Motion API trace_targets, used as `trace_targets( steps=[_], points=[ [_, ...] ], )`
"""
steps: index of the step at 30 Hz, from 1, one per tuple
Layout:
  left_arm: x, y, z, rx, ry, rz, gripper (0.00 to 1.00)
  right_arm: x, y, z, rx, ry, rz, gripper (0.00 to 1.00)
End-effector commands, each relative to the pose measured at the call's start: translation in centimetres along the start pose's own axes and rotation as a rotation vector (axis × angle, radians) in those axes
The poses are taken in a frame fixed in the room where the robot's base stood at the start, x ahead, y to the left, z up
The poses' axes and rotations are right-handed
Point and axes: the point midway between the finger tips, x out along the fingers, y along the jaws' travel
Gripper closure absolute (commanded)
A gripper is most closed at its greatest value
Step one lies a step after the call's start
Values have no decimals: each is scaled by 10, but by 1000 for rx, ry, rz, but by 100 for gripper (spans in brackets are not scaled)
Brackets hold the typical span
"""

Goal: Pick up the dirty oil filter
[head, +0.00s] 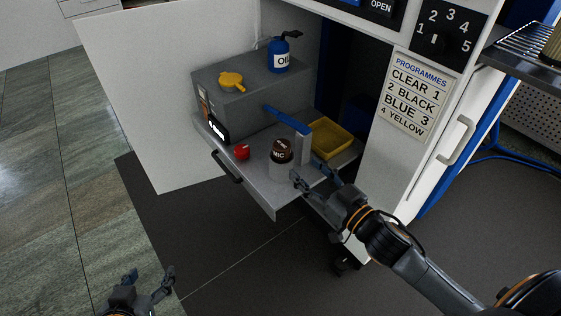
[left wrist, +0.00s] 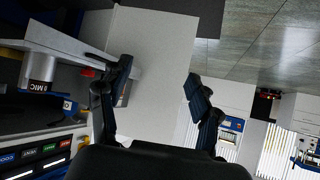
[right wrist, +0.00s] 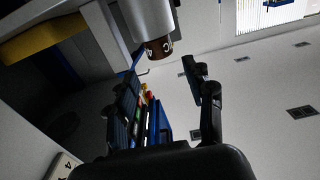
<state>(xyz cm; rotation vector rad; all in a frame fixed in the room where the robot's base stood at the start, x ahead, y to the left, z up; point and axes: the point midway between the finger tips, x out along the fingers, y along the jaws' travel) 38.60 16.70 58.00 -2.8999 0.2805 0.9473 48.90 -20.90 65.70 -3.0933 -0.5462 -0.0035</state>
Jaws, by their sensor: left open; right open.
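My right gripper (head: 311,173) is open just right of the filter and empty. In the right wrist view the filter (right wrist: 152,20) appears upside down, beyond the open fingertips (right wrist: 162,68). My left gripper (head: 150,275) is open and empty, low over the floor at the front left. The filter also shows at the left of the left wrist view (left wrist: 42,68).
On the shelf are a red knob (head: 241,152), a yellow tray (head: 331,138) and a grey box (head: 250,95) carrying a yellow cap (head: 231,80) and a blue oil can (head: 279,55). An open white door (head: 150,100) stands left; floor in front is clear.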

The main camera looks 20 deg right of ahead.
Motion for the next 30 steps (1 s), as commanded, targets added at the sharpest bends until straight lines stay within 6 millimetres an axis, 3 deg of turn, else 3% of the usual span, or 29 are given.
trace_targets(
  steps=[9,17,25,30],
  points=[
    [4,4,-26,1,135,9,37,44,1,1,-1,0,1,47],
    [4,5,-36,1,186,12,37,56,0,2,-1,-2,1,47],
    [0,11,-75,1,399,24,37,86,2,4,-2,0,1,47],
    [-5,13,-89,0,472,28,37,101,2,4,-1,-2,1,47]
  ],
)
